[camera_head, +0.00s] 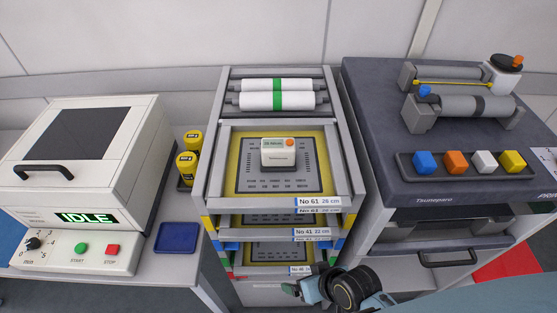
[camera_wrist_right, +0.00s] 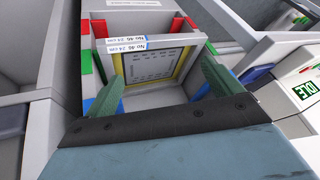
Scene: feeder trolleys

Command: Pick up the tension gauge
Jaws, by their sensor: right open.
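The tension gauge (camera_head: 278,152) appears to be the small white box with a green display and an orange button. It sits on the top tray (camera_head: 232,190) of the middle trolley in the head view. My right gripper (camera_head: 298,287) is low in front of that trolley, below and nearer than the gauge, and well apart from it. In the right wrist view the right gripper (camera_wrist_right: 164,82) has its two green fingers spread, with nothing between them. That view faces a lower tray labelled No 46 (camera_wrist_right: 143,45); the gauge is not in it. My left gripper is not in view.
White rolls (camera_head: 277,84) lie behind the top tray. The IDLE machine (camera_head: 85,150) stands left, with yellow bottles (camera_head: 187,168) and a blue dish (camera_head: 176,238) near it. The dark Tsunepero machine (camera_head: 380,120) stands right, bearing a tray of coloured blocks (camera_head: 470,174).

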